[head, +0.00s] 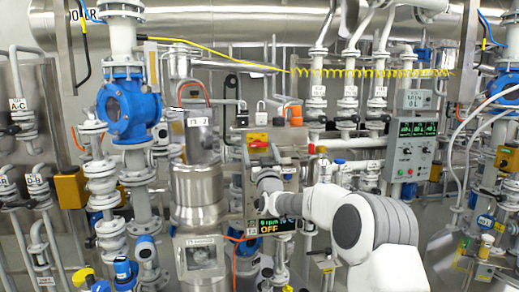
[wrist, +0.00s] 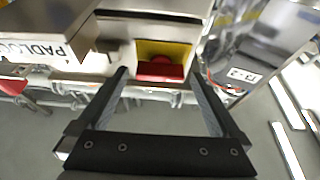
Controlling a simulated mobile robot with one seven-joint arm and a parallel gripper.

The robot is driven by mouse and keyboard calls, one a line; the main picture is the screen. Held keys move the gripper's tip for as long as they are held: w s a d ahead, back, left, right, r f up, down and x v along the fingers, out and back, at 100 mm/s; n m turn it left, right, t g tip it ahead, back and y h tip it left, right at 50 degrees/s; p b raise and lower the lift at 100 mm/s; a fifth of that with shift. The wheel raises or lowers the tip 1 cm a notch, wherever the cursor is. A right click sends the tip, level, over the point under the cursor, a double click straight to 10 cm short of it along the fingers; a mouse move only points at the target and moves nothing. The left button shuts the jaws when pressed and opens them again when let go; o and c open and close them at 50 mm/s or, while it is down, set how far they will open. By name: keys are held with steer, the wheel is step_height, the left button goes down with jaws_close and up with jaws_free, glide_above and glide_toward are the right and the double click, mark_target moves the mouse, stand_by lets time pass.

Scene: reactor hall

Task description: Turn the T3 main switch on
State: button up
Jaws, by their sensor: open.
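The main switch, a red knob on a yellow plate (head: 258,139), sits on a grey panel left of centre in the head view. In the wrist view the red knob (wrist: 160,72) shows at the top middle, with the yellow plate behind it. My gripper (wrist: 159,76) is open, its two dark fingers spread left and right of the knob. I cannot tell whether either finger touches it. In the head view my wrist partly hides the panel below the switch. A display (head: 272,226) below reads "0 rpm" and "OFF".
A box marked "PADLOCK" (wrist: 35,48) stands close to the left finger in the wrist view. A steel vessel (head: 196,195) stands left of the arm, and a control box (head: 407,148) with green digits hangs to the right. Pipes crowd the wall.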

steer(key=shift+w+r, duration=0.1)
steer(key=shift+w, duration=0.1)
steer(key=c, duration=1.2)
steer(key=shift+a, duration=0.1)
steer(key=shift+c, duration=0.2)
